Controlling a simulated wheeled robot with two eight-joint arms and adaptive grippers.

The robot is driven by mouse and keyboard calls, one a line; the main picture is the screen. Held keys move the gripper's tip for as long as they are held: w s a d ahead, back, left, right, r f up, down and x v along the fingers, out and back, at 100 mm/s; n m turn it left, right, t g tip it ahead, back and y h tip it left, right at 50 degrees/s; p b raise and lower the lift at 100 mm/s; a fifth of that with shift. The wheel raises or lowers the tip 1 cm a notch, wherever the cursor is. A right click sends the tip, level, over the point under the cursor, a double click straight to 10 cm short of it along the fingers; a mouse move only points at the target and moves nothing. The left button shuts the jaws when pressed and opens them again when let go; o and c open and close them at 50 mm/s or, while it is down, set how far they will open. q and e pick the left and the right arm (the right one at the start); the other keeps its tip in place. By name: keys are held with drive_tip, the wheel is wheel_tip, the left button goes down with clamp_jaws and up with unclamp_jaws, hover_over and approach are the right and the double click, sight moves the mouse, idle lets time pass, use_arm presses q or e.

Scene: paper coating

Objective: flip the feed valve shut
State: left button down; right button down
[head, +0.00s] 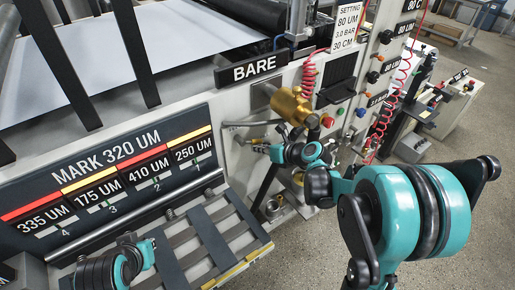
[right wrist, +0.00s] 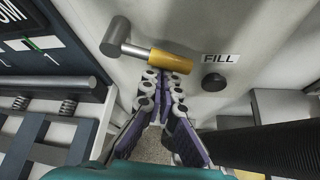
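The feed valve is most likely the grey lever with a yellow grip (right wrist: 170,62) beside the FILL label (right wrist: 220,58) in the right wrist view. Its grey pivot (right wrist: 117,38) is at the upper left, and the lever points right and slightly down. My right gripper (right wrist: 162,76) has its fingers together with nothing seen between them. Its tips are just below the yellow grip; I cannot tell if they touch it. In the head view my right gripper (head: 272,152) is at the machine's face, below a brass cylinder (head: 290,104). My left gripper (head: 132,242) is low at the left, its fingers unclear.
A dark round knob (right wrist: 213,82) sits below the FILL label. The MARK 320 UM board (head: 110,175) and a slatted rack (head: 190,240) are left of my right gripper. Red coiled hoses (head: 308,75) hang nearby. Open floor (head: 440,250) lies at the right.

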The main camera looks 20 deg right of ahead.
drive_tip(key=shift+w+d+r+n+t+h+p, duration=0.1)
drive_tip(key=shift+d+r+n+t+h+p, duration=0.05)
drive_tip(key=shift+r+n+h+p, duration=0.25)
drive_tip(key=shift+w+d+r+n+t+h+p, duration=0.1)
drive_tip(key=shift+d+r+n+t+h+p, duration=0.05)
drive_tip(key=shift+r+n+h+p, duration=0.2)
drive_tip(key=shift+d+r, duration=0.15)
drive_tip(key=shift+r, duration=0.15)
